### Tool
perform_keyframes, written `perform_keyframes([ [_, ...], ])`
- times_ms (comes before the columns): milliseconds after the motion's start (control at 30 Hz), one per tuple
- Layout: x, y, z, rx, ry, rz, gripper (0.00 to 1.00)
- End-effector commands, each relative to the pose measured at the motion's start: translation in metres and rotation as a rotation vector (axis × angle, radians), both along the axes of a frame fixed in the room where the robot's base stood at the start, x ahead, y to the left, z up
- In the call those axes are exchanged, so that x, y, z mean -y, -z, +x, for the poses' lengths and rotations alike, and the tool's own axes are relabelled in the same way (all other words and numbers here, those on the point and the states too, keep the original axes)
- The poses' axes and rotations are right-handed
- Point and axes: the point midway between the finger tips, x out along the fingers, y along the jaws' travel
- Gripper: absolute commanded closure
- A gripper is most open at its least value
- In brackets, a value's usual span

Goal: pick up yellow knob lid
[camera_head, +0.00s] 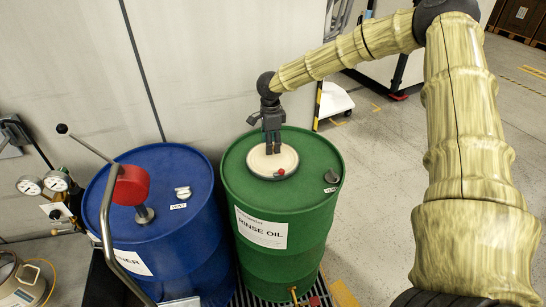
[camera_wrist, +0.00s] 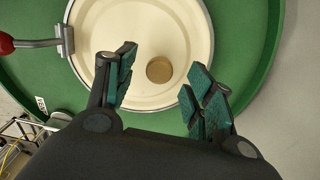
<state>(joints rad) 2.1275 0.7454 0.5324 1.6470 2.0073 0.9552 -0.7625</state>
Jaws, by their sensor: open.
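The lid is a pale cream disc (camera_head: 257,166) on top of the green drum (camera_head: 292,200) marked RINSE OIL. In the wrist view the lid (camera_wrist: 120,20) fills much of the upper picture, with a round brass-yellow knob (camera_wrist: 159,70) at its middle. My gripper (camera_head: 272,148) points down over the lid and hides the knob in the head view. In the wrist view my gripper (camera_wrist: 162,66) is open and empty, one finger to each side of the knob. I cannot tell how far the fingertips are above it.
A clamp lever with a red ball (camera_wrist: 6,43) sits at the lid's rim. A dark vent cap (camera_head: 331,176) is on the green drum's right side. A blue drum (camera_head: 160,225) with a red-headed pump (camera_head: 130,185) and a long handle stands at left.

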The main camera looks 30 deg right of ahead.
Motion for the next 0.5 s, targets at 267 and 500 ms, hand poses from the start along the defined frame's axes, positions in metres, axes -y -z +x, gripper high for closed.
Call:
perform_keyframes([
  [267, 0.001, 0.022, -0.001, -0.001, 0.001, 0.0, 0.47],
  [500, 0.0, 0.024, -0.001, 0.0, 0.001, 0.0, 0.47],
])
